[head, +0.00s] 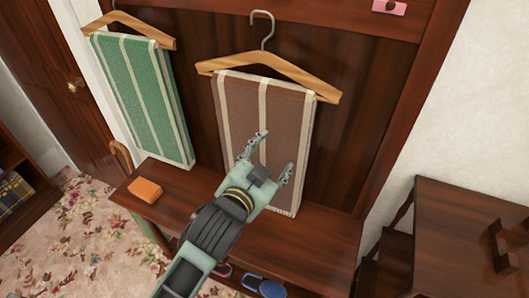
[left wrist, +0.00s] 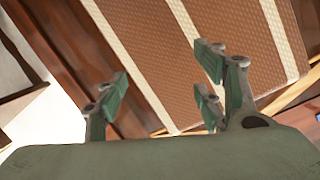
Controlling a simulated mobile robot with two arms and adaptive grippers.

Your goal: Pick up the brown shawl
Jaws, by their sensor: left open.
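The brown shawl (head: 235,110) has cream stripes and hangs over a wooden hanger (head: 268,64) against the dark wood panel in the head view. Its lower edge hangs down close to the bench. My left gripper (head: 273,153) is open in front of the shawl's lower half and covers part of it. In the left wrist view the brown shawl (left wrist: 205,45) fills the upper middle. The spread fingers of my left gripper (left wrist: 162,98) show in front of it, with nothing between them. I cannot tell whether a fingertip touches the cloth. My right gripper is not in view.
A green striped shawl (head: 135,95) hangs on another hanger (head: 130,28) to the left. A dark wooden cabinet (head: 470,225) stands at the right. Flowered carpet (head: 85,245) is at the lower left.

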